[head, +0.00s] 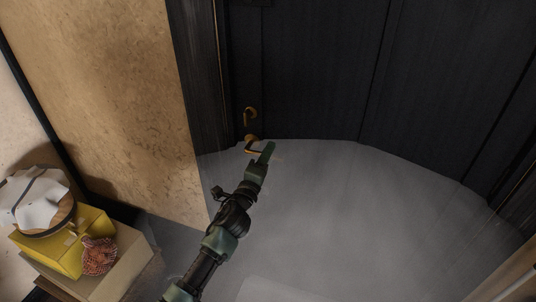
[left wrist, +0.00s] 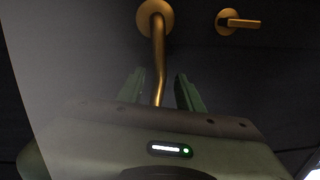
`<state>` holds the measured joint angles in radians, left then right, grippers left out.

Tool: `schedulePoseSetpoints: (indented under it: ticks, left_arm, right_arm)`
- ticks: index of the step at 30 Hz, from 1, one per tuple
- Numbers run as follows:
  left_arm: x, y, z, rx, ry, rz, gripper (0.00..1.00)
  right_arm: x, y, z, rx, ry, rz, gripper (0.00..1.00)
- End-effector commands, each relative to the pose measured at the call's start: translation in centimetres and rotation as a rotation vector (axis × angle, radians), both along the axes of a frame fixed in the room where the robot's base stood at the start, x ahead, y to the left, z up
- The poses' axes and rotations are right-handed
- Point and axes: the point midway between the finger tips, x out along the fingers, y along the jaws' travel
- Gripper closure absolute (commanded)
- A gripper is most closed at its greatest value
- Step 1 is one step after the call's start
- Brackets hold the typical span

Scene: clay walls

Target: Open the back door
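The back door (head: 310,75) is dark, panelled and looks shut in its dark frame. A brass lever handle (head: 251,141) sits near its left edge. A second, smaller brass fitting (head: 250,113) is above it. My left gripper (head: 267,151) is at the lever, its green fingers beside it in the head view. In the left wrist view, the lever (left wrist: 158,55) runs from its round plate down between the two open fingers (left wrist: 160,92), with a gap visible on each side. The small fitting (left wrist: 238,22) is to the right there. My right gripper is not in view.
A tan clay wall (head: 100,90) stands left of the door frame. At lower left, a cardboard box (head: 130,265) carries a yellow box (head: 62,250), a reddish textured ball (head: 99,256) and a white cloth-like item (head: 38,200). The grey floor (head: 350,215) before the door looks clear.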

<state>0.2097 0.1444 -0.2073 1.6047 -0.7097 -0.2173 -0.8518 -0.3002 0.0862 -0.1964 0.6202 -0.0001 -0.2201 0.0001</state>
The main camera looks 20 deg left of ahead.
Motion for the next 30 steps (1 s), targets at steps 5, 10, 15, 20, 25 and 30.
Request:
schedulePoseSetpoints:
  ticks: [5, 10, 15, 20, 25, 30]
  left_arm:
    - [0.3, 0.0, 0.0, -0.001, 0.0, 0.0, 0.64]
    - [0.3, 0.0, 0.0, -0.001, 0.0, 0.0, 0.75]
    - [0.3, 0.0, 0.0, -0.001, 0.0, 0.0, 1.0]
    - [0.3, 0.0, 0.1, 0.0, -0.001, 0.0, 1.0]
    - [0.3, 0.0, 0.1, 0.0, -0.002, 0.0, 1.0]
    - [0.3, 0.0, 0.2, 0.001, -0.003, 0.0, 1.0]
  right_arm:
    - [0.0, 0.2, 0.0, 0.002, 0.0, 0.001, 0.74]
    - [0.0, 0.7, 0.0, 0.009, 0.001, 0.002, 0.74]
    - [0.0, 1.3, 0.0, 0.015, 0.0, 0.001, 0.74]
    - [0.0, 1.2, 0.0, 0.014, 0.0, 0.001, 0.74]
    - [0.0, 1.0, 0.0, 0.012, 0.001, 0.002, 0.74]
    - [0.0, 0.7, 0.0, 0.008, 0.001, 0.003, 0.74]
